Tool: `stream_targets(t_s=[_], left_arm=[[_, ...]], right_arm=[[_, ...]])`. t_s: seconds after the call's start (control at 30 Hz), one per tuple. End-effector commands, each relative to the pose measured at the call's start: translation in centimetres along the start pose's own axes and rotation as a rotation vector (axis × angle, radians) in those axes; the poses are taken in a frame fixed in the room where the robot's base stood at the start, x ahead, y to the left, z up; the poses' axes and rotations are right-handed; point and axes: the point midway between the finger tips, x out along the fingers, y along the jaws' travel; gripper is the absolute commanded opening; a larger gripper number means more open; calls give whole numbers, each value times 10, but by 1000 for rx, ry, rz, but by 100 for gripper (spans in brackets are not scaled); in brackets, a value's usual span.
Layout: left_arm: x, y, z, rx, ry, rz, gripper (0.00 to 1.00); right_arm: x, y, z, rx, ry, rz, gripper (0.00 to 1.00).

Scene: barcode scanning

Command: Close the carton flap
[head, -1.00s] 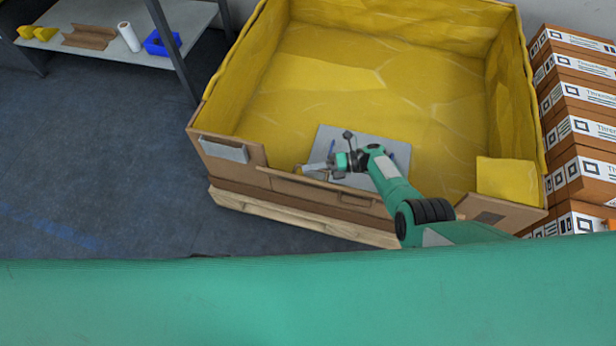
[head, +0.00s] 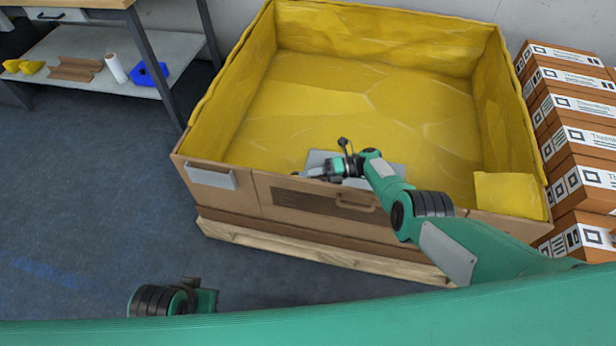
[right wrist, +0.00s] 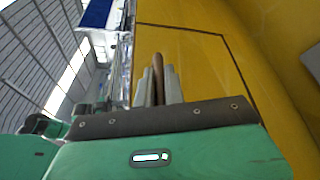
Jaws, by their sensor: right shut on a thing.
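The large carton (head: 228,203) has a yellow lining and stands open at the top. Its brown front flap (head: 315,200), with a dark panel and a handle slot, stands upright, about level with the front wall beside it. My right gripper (head: 312,174) is at the flap's top edge, left of its middle, with the arm reaching in from the right. In the right wrist view the fingers (right wrist: 158,88) are shut on a thin brown edge of the flap. Only part of my left arm shows at the bottom left; its fingers are not visible.
The carton sits on a wooden pallet (head: 320,262). A grey sheet (head: 390,170) lies inside behind the flap. Stacked boxes (head: 580,140) stand close on the right. A shelf (head: 60,45) is at the far left. The floor on the left is clear.

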Motion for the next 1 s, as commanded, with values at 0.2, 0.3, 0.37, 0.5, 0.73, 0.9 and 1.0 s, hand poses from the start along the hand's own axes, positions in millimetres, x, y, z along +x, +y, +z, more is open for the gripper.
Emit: stream_targets(t_s=[0.2, 0.3, 0.37, 0.5, 0.73, 0.9, 1.0], left_arm=[[0, 0, 0, 0, 0, 0, 32], [0, 0, 0, 0, 0, 0, 32], [0, 0, 0, 0, 0, -1, 32], [0, 0, 0, 1, -1, -1, 32], [0, 0, 0, 1, 0, -1, 32], [0, 0, -1, 1, 2, 0, 32], [3, 0, 0, 1, -1, 0, 32]], right_arm=[[0, -2, -3, 2, 1, -1, 0], [0, -2, -3, 2, 2, -1, 0], [0, -2, -3, 3, 2, -1, 23], [0, -2, -2, 2, 2, -1, 33], [-2, -1, -1, 1, 1, -2, 33], [-22, -1, -1, 1, 1, -3, 33], [-43, -1, -1, 1, 0, -4, 33]])
